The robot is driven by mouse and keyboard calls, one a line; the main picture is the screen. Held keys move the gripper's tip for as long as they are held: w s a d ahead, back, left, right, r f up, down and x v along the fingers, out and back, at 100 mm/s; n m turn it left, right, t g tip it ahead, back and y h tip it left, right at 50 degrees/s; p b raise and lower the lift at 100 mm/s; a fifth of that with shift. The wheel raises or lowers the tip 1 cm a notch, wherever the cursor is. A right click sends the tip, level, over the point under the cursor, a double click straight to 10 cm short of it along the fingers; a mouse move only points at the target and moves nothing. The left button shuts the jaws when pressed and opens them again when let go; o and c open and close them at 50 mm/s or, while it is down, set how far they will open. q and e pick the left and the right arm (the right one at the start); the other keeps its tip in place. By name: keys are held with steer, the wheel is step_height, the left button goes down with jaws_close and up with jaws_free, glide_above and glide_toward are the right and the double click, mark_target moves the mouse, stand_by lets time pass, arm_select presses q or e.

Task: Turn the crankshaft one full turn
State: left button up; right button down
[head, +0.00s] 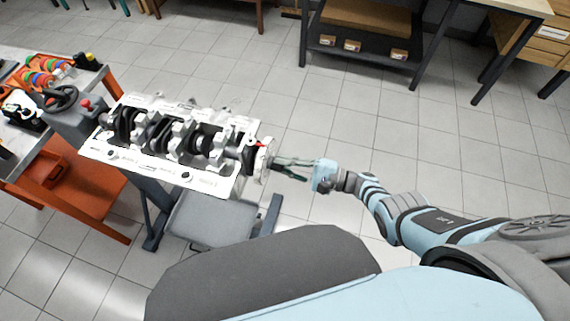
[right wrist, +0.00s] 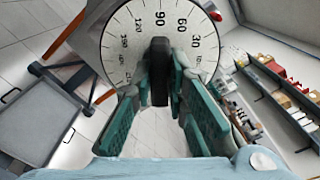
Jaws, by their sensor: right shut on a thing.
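The crankshaft (head: 165,138) lies in the white engine block (head: 210,183), which is held on a stand. A white degree wheel (head: 266,160) is on the block's right end; its numbers show in the right wrist view (right wrist: 121,45), with 90 near the top. A dark handle (right wrist: 159,62) stands out in front of the wheel. My right gripper (head: 277,166) reaches in from the right, and its fingers (right wrist: 159,78) are closed on the handle from both sides. Part of the wheel is hidden behind the fingers. My left gripper is not in view.
A red pointer (right wrist: 214,15) is at the wheel's upper right edge. An orange-framed bench (head: 88,205) with tools stands at left. A dark shelf (head: 360,55) stands at the back. The tiled floor between is clear.

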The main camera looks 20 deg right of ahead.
steer(key=shift+f+m, duration=0.15)
steer(key=shift+m, duration=0.45)
steer(key=c, duration=1.6)
jaws_free()
steer(key=shift+d, duration=0.1)
steer(key=s+d+f+n+t+h, duration=0.1)
steer(key=s+d+f+n+h, duration=0.3)
steer(key=d+f+h, duration=0.45)
steer(key=s+d+f+n+h, duration=0.3)
steer(key=s+d+f+h, duration=0.15)
steer(key=f, duration=0.75)
steer(key=s+f+n+g+h, duration=0.1)
steer(key=s+f+n+g, duration=0.1)
steer(key=s, duration=0.8)
steer(key=s+d+f+n+g+h, duration=0.1)
steer(key=s+f+n+g, duration=0.2)
steer(key=s, duration=0.7)
steer(key=s+f+n+g+h, duration=0.1)
steer(key=s+f+n+g, duration=0.2)
steer(key=s, duration=0.8)
steer(key=shift+d+f+g, duration=0.35)
steer(key=shift+f+g, duration=0.35)
